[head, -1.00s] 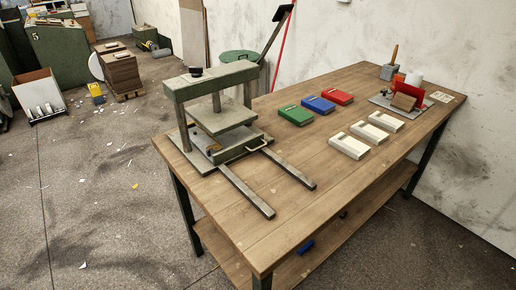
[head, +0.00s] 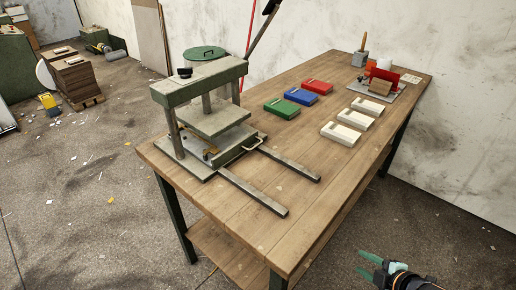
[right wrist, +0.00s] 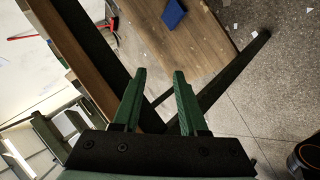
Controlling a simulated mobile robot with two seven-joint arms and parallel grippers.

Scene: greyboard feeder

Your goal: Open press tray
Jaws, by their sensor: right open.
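The press (head: 205,92), with a green top beam and a pale platen, stands at the left end of the wooden table. Its tray (head: 230,147) sits under the platen between the posts. My right gripper (head: 368,265) is at the lower right, off the table's near side, well away from the handle. It is open and empty, with green fingers also seen in the right wrist view (right wrist: 160,88). My left gripper is out of view.
Green, blue (head: 300,96) and red boxes and several white blocks (head: 341,134) lie on the table (head: 290,160). A red fixture (head: 378,82) stands at the far end. A blue piece (right wrist: 173,13) shows in the right wrist view.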

